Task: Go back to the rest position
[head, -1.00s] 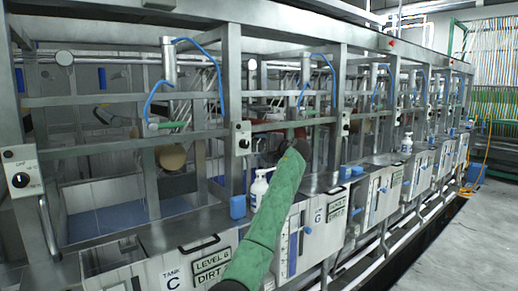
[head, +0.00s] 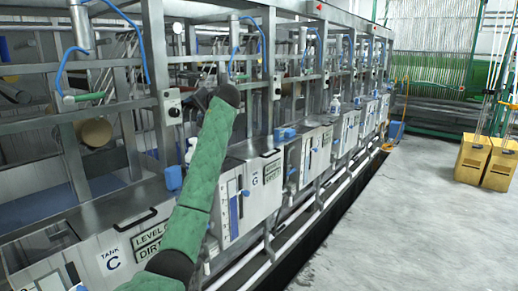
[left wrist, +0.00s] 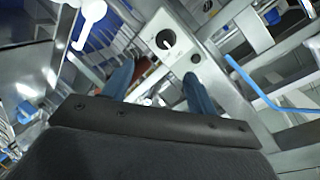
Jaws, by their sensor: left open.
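My left arm, in a green quilted sleeve, rises from the bottom of the head view. Its dark left gripper (head: 203,98) is raised in front of the frame of the dyeing machines, small and partly hidden by the wrist. In the left wrist view the two bluish fingers (left wrist: 158,88) stand apart with nothing between them, so it is open. A control box with a round knob (left wrist: 166,39) lies beyond the fingertips; I cannot tell how far off. My right gripper is not in view.
A row of steel tanks, with tank C (head: 112,258) nearest, runs away along the left. White bottles (head: 335,104) stand on the ledge. Yellow containers (head: 472,158) stand at the right. The grey floor (head: 400,220) between is open, beside a dark trench (head: 318,250).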

